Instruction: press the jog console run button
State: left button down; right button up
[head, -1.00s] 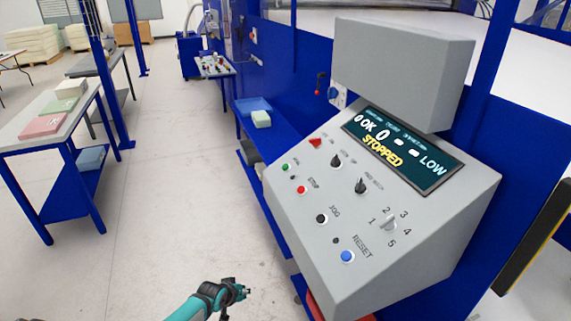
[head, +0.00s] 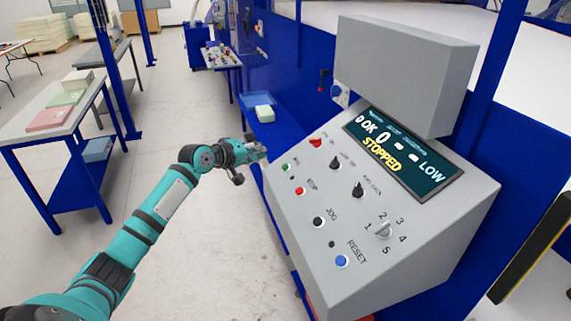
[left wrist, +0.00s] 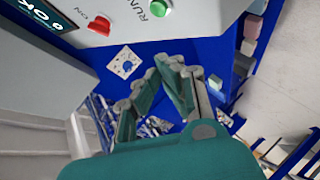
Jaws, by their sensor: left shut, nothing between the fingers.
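The grey jog console (head: 400,220) stands at the right in the head view, its screen (head: 405,150) reading STOPPED. The green run button (head: 286,167) sits at the panel's left edge, above the red stop button (head: 299,191). In the left wrist view the green run button (left wrist: 159,9) is at the top, beside its RUN label, with a red switch (left wrist: 99,25) to its left. My left gripper (head: 262,153) is shut and empty, just beyond the panel's upper left edge, near the run button and apart from it. In the left wrist view its fingers (left wrist: 165,65) point toward the console. My right gripper is not in view.
A black jog button (head: 318,222), a blue reset button (head: 341,262) and black knobs (head: 358,189) share the panel. A blue bench with a tray (head: 257,107) lies behind. A table (head: 45,122) with foam blocks stands left. The floor between is clear.

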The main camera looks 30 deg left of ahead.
aim_at(285, 167)
pick_arm(q)
jog(key=shift+t, duration=0.3)
jog(key=r, duration=0.4)
jog(key=shift+d+r, duration=0.2)
jog(key=shift+r, duration=0.05)
jog(key=w+f+b, duration=0.1)
jog(key=f, duration=0.1)
jog(key=w+d+f+b, duration=0.1)
jog(key=f+b, duration=0.1)
jog(key=w+d+f+b, duration=0.1)
jog(key=f, duration=0.1)
jog(key=shift+d+f, duration=0.2)
jog(key=shift+f, duration=0.05)
jog(key=shift+w+d+f+b, duration=0.3)
jog(key=shift+f+b, duration=0.15)
jog(key=shift+f, duration=0.15)
dwell(0.6)
jog(key=shift+w+d+f, duration=0.15)
jog(key=shift+w+f, duration=0.05)
jog(key=shift+f, duration=0.1)
